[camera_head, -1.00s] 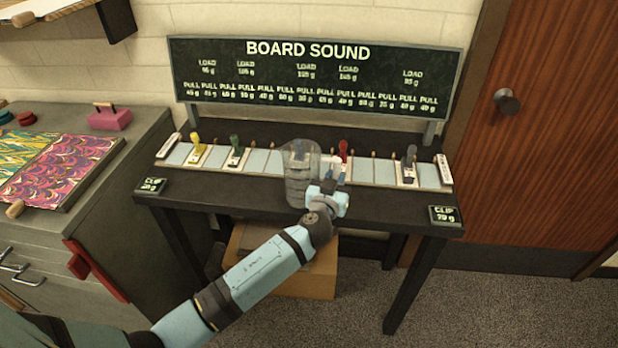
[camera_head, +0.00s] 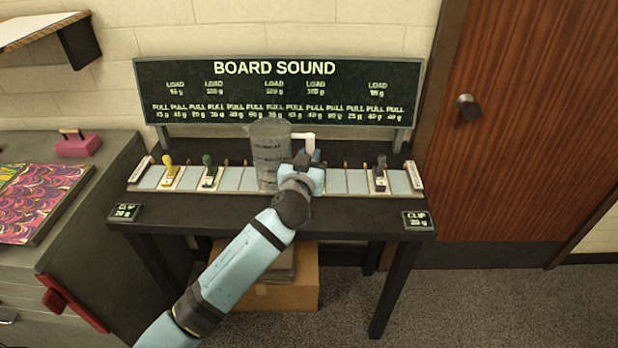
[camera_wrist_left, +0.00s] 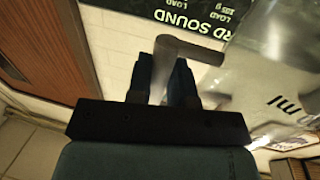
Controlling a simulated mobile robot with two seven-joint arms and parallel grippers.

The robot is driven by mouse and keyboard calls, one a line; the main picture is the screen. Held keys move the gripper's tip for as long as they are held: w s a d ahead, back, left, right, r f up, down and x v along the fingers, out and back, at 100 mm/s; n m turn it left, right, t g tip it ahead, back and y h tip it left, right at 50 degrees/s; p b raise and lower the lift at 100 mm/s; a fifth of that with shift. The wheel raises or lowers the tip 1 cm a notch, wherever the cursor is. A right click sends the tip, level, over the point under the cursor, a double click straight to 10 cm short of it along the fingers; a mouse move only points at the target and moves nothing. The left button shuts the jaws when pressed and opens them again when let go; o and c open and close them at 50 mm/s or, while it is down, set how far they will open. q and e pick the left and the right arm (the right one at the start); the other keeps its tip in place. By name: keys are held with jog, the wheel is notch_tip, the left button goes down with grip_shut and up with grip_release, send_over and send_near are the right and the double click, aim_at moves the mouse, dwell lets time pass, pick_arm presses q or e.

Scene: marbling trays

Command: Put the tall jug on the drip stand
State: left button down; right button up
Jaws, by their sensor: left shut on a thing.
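The tall jug (camera_head: 268,158) is a clear grey, roughly upright cylinder with a pale handle (camera_head: 303,136) on its right. My left gripper (camera_head: 307,158) is shut on that handle and holds the jug in front of the board strip, seemingly above the table. In the left wrist view the fingers (camera_wrist_left: 163,82) close around the handle (camera_wrist_left: 190,48), and the jug's printed wall (camera_wrist_left: 275,85) fills the right side. I cannot make out a drip stand in either view. My right gripper does not show.
A dark table (camera_head: 220,212) carries a pale strip (camera_head: 340,183) with yellow (camera_head: 168,170), green (camera_head: 208,172) and grey (camera_head: 380,175) clips. A "BOARD SOUND" sign (camera_head: 275,95) stands behind. A cabinet (camera_head: 110,160) with a marbled sheet (camera_head: 40,205) is left; a box (camera_head: 290,290) sits below.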

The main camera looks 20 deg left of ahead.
aim_at(309, 136)
pick_arm(q)
notch_tip(309, 136, up, 7)
jog(key=shift+r, duration=0.75)
jog(key=shift+h, duration=0.3)
jog(key=s, duration=0.2)
jog(key=s+a+f, duration=0.1)
jog(key=s, duration=0.1)
jog(key=s+a, duration=0.1)
jog(key=s, duration=0.1)
jog(key=shift+s+a+f, duration=0.15)
jog(key=shift+s+f, duration=0.15)
jog(key=shift+s, duration=0.1)
jog(key=s+a+r+m+h+p, duration=0.1)
jog(key=s+a+p, duration=0.1)
jog(key=s+p, duration=0.9)
jog(key=shift+s+a+r+p, duration=0.25)
jog(key=shift+r+p, duration=0.15)
jog(key=shift+p, duration=0.85)
